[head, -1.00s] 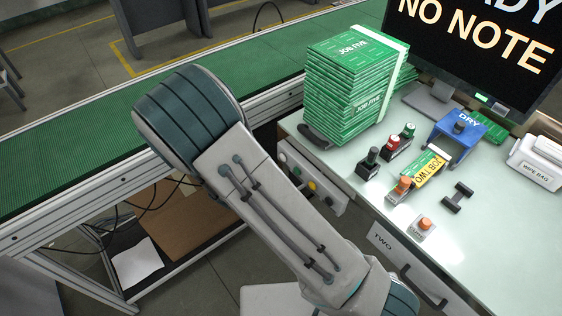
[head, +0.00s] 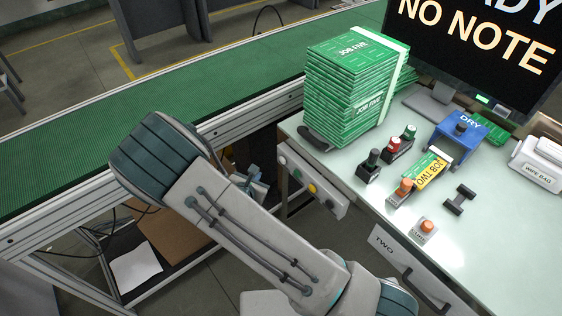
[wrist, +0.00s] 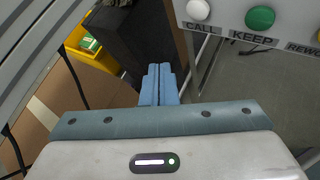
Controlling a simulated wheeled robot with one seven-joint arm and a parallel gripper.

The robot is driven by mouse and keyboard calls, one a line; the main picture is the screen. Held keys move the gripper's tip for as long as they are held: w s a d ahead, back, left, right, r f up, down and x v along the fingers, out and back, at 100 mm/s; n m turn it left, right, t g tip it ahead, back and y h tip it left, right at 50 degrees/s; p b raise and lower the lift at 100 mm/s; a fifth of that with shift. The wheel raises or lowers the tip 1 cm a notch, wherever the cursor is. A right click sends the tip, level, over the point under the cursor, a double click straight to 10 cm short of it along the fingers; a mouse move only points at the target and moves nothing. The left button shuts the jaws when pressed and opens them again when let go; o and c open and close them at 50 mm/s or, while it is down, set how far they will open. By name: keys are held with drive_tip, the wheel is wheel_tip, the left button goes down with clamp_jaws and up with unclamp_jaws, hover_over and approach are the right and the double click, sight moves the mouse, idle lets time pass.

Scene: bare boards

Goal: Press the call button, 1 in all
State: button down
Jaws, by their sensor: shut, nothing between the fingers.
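The call button (wrist: 198,10) is a white round button above the label CALL on a light panel, at the top of the wrist view. The panel (head: 318,192) also shows in the head view, on the side of the desk, with its row of buttons. My gripper (wrist: 160,68) is shut and empty, its blue fingers together, below and left of the call button and apart from it. In the head view my gripper (head: 254,176) shows partly behind my arm, left of the panel.
A green KEEP button (wrist: 260,17) sits right of the call button. A dark upright block (wrist: 125,45) stands beyond my fingers, with a yellow bin (wrist: 92,50) to its left. The green conveyor (head: 60,165) runs along the left. The desk (head: 480,235) holds stamps and a green stack (head: 345,105).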

sight(282, 161)
drive_tip(key=w+d+b, duration=0.1)
drive_tip(key=w+d, duration=0.2)
drive_tip(key=d, duration=0.2)
drive_tip(key=shift+w+d+b, duration=0.15)
drive_tip(key=shift+w+b, duration=0.15)
drive_tip(key=shift+d, duration=0.1)
idle(1.8)
drive_tip(key=shift+w+d+b, duration=0.2)
drive_tip(key=shift+d+b, duration=0.05)
drive_tip(key=shift+b, duration=0.05)
drive_tip(key=shift+w+d, duration=0.25)
drive_tip(key=shift+d, duration=0.15)
idle(0.6)
drive_tip(key=shift+a, duration=0.15)
drive_tip(key=shift+s+a, duration=0.45)
drive_tip(key=shift+a, duration=0.1)
